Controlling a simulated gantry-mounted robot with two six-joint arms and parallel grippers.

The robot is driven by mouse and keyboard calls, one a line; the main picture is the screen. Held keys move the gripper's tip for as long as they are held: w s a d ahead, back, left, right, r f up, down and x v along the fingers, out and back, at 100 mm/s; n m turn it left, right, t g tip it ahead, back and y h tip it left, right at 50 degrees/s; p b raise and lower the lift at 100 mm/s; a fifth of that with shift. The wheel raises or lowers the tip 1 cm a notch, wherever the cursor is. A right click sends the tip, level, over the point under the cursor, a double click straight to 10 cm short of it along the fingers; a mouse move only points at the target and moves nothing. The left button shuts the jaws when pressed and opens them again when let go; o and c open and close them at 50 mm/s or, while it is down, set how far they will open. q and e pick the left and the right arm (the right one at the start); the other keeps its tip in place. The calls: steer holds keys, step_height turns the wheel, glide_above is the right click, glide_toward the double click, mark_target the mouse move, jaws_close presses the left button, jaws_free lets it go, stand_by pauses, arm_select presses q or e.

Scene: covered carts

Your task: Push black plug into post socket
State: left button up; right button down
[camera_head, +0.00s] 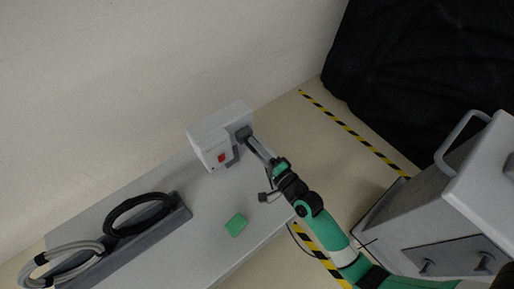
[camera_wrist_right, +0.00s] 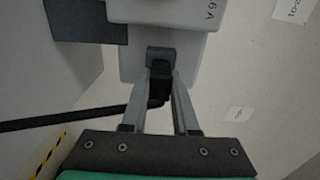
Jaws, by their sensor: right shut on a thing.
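The black plug (camera_wrist_right: 159,82) is between the fingers of my right gripper (camera_wrist_right: 160,88) in the right wrist view. Its front end is up against the dark grey socket (camera_wrist_right: 161,54) on the light post box (camera_wrist_right: 122,62); how deep it sits is hidden. In the head view, my right gripper (camera_head: 248,139) reaches the right side of the white post box (camera_head: 205,133), where the plug is too small and covered to make out. A black cable (camera_wrist_right: 75,117) runs left from the plug. My left gripper is not in view.
A dark connector (camera_head: 268,196) shows beside my right arm. A grey cart (camera_head: 430,205) stands at the right.

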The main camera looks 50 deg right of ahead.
steer(key=shift+w+d, duration=0.1)
steer(key=shift+w, duration=0.35)
steer(key=c, duration=0.6)
jaws_free()
steer(key=s+a+b, duration=0.1)
steer(key=s, duration=1)
steer(key=shift+s+a, duration=0.25)
steer(key=shift+a, duration=0.05)
